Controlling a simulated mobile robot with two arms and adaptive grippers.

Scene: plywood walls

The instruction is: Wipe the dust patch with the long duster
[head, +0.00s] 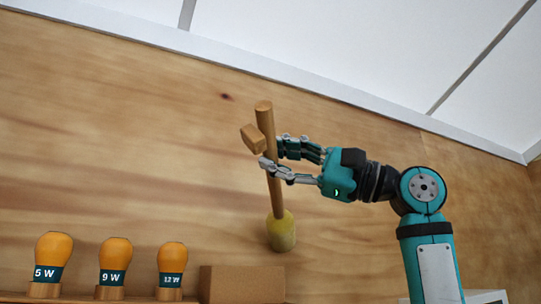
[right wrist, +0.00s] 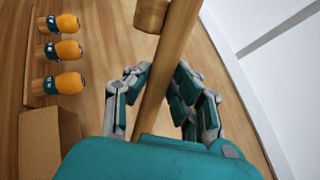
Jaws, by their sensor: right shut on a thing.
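The long duster (head: 275,195) has a brown wooden handle and a rounded yellow head (head: 281,232) at its lower end. It is nearly upright, tilted slightly, in front of the plywood wall. A small wooden block (head: 252,138) sits at the handle's upper part. My right gripper (head: 270,156) is shut on the handle below its top. In the right wrist view, the handle (right wrist: 172,55) runs between the fingers, and the yellow head is not visible. I cannot make out a dust patch in either view. My left gripper is not in view.
Orange bulbs marked 5 W (head: 53,250), 9 W (head: 114,256) and a third (head: 172,262) stand in a row at the lower left. A brown box (head: 240,284) is beside them, below the duster head. White ceiling panels (head: 340,45) are above the wall.

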